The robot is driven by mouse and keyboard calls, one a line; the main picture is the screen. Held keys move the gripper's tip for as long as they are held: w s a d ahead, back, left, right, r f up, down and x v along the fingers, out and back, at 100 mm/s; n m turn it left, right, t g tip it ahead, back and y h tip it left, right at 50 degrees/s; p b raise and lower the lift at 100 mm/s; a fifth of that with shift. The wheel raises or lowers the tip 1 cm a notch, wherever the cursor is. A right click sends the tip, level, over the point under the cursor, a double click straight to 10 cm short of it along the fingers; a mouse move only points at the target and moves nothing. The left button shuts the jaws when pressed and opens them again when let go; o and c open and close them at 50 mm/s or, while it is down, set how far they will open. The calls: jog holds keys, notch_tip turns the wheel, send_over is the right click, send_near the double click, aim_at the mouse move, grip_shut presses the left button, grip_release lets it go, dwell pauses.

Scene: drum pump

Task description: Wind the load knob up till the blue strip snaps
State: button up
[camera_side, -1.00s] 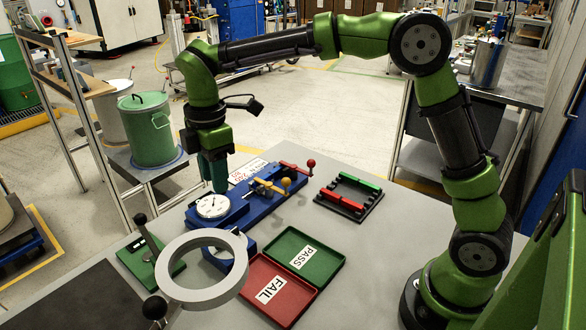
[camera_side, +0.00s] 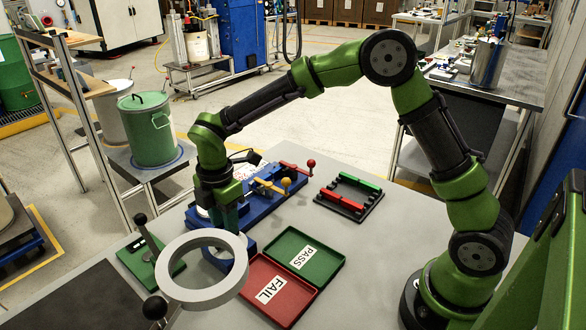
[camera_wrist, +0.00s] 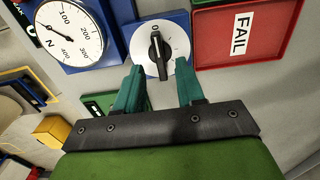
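The black pointer knob (camera_wrist: 156,50), which I take as the load knob, sits on a white disc with a 0 mark, on a blue block. Its pointer end lies near the 0. My gripper (camera_wrist: 160,86) is open, with teal fingertips either side of the knob's lower end in the wrist view, apart from it as far as I can see. I cannot make out the blue strip.
A red FAIL tray (camera_side: 272,289) and a green PASS tray (camera_side: 304,257) lie right of my gripper. A rack (camera_side: 348,195) holds red and green bars. A grey ring (camera_side: 167,284) stands in front.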

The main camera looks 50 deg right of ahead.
jog(key=shift+f, duration=1.65)
grip_shut()
